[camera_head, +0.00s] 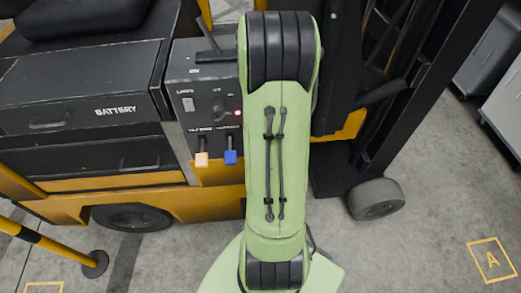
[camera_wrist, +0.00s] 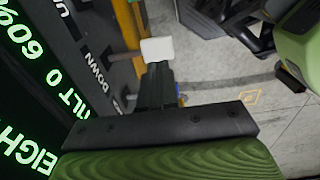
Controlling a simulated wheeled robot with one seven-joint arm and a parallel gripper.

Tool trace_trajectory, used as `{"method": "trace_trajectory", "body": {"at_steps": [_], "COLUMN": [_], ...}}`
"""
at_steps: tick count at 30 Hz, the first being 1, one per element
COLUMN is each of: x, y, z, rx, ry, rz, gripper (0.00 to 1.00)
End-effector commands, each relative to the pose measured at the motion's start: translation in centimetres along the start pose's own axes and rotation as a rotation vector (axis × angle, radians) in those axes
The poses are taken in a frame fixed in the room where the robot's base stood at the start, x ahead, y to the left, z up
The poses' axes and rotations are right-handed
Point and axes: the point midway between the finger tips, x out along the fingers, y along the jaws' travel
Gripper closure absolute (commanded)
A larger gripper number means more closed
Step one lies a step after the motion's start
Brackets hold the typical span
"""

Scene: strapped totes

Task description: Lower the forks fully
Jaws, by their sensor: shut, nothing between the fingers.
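A control panel (camera_head: 207,100) on the forklift's side carries a cream-white lever knob (camera_head: 201,159) and a blue lever knob (camera_head: 230,156). In the wrist view my gripper (camera_wrist: 156,72) is shut and empty. Its fingertips are right by the white knob (camera_wrist: 157,48); I cannot tell whether they touch. The labels UP and DOWN are beside that knob. A bit of blue (camera_wrist: 181,100) shows beside the fingers. My gripper is hidden in the head view, and the forks are not visible.
The dark mast (camera_head: 425,100) and a wheel (camera_head: 376,198) stand right of my arm. The battery drawer (camera_head: 80,85) is at the left. A yellow-black barrier post (camera_head: 40,238) stands at lower left. Grey floor is open at lower right, around the A mark (camera_head: 491,260).

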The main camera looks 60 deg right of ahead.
Motion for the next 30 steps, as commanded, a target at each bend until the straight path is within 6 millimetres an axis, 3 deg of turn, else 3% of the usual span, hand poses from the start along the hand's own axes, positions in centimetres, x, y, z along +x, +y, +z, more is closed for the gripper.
{"method": "trace_trajectory", "body": {"at_steps": [3,9,22,30], "x": [2.9,5.4,5.9,7.9], "y": [-0.1,0.0,0.0,-0.4], "z": [0.0,0.0,0.0,0.0], "rx": [0.0,0.0,-0.001,-0.002], "ry": [0.001,0.0,0.0,-0.001], "rz": [-0.004,-0.001,0.007,0.143], "gripper": [1.0,1.0,1.0,1.0]}}
